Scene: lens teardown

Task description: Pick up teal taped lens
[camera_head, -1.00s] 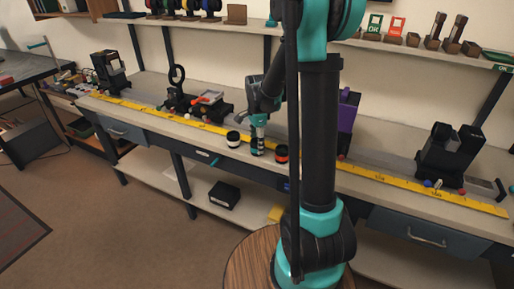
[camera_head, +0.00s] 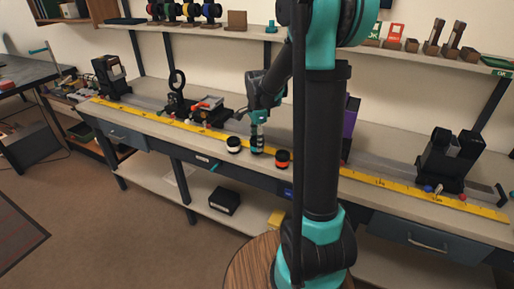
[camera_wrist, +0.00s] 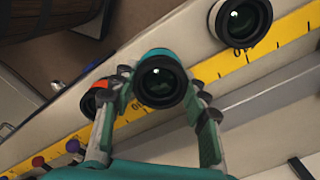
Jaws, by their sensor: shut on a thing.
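The teal taped lens (camera_wrist: 160,80) is a black cylinder with a teal band, seen glass-end toward the camera in the wrist view. My gripper (camera_wrist: 158,92) is shut on it, one finger on each side. In the head view my gripper (camera_head: 257,145) points down at the front of the bench, with the teal taped lens (camera_head: 257,151) at its fingertips. I cannot tell whether the lens still touches the bench top.
A white-banded lens (camera_head: 233,145) stands just left and an orange-banded lens (camera_head: 282,158) just right. A yellow ruler strip (camera_head: 400,185) runs along the bench. Black fixtures (camera_head: 450,160) stand at right, and a purple object (camera_head: 350,130) is partly hidden behind my arm.

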